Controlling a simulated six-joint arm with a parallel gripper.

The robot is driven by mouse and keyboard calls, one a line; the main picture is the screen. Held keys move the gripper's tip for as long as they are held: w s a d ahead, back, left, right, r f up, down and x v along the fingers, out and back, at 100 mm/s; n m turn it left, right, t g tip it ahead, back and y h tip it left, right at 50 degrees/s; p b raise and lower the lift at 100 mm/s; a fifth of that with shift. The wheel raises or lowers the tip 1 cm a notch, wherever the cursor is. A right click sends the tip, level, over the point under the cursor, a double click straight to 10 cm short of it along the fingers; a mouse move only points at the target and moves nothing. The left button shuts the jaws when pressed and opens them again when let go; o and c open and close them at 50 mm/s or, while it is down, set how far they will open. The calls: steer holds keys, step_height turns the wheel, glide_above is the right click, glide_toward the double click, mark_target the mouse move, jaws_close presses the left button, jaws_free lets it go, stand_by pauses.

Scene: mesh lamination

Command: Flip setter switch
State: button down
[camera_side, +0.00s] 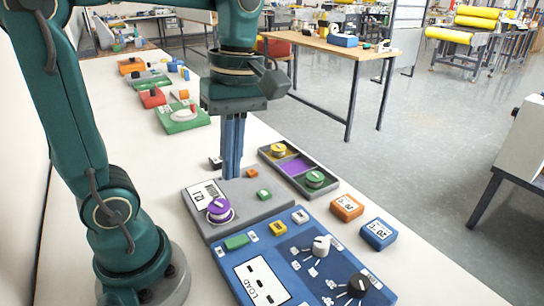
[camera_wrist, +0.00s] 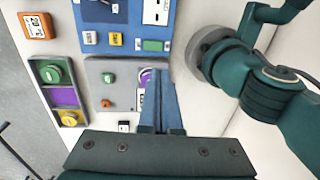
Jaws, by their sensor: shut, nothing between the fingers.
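My gripper (camera_side: 231,172) points straight down with its blue fingers together and nothing between them. The tips are at the back part of the grey panel (camera_side: 262,208); contact cannot be told. In the wrist view the fingers (camera_wrist: 159,78) partly cover the purple knob (camera_wrist: 146,77). The panel carries this purple knob (camera_side: 220,209), a display (camera_side: 201,194), a small green piece (camera_side: 264,194) and a small orange piece (camera_side: 251,172). A small black-and-white piece (camera_side: 215,162) sits behind the panel, beside the fingers. Which part is the setter switch is not clear.
A blue panel (camera_side: 290,262) with knobs and buttons lies in front. A dark tray (camera_side: 283,152) with yellow and green knobs is at the right. Orange (camera_side: 347,207) and blue (camera_side: 379,233) display boxes stand nearby. Several coloured boards, including a green one (camera_side: 184,121), lie farther back.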

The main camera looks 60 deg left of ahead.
mark_target(229, 244)
steer(key=f, duration=0.4)
steer(key=s+f, duration=0.1)
steer(key=f, duration=0.9)
steer(key=shift+s, duration=0.4)
steer(key=shift+s+f, duration=0.1)
steer(key=shift+w+r, duration=0.25)
steer(key=shift+w, duration=0.6)
steer(key=shift+r, duration=0.1)
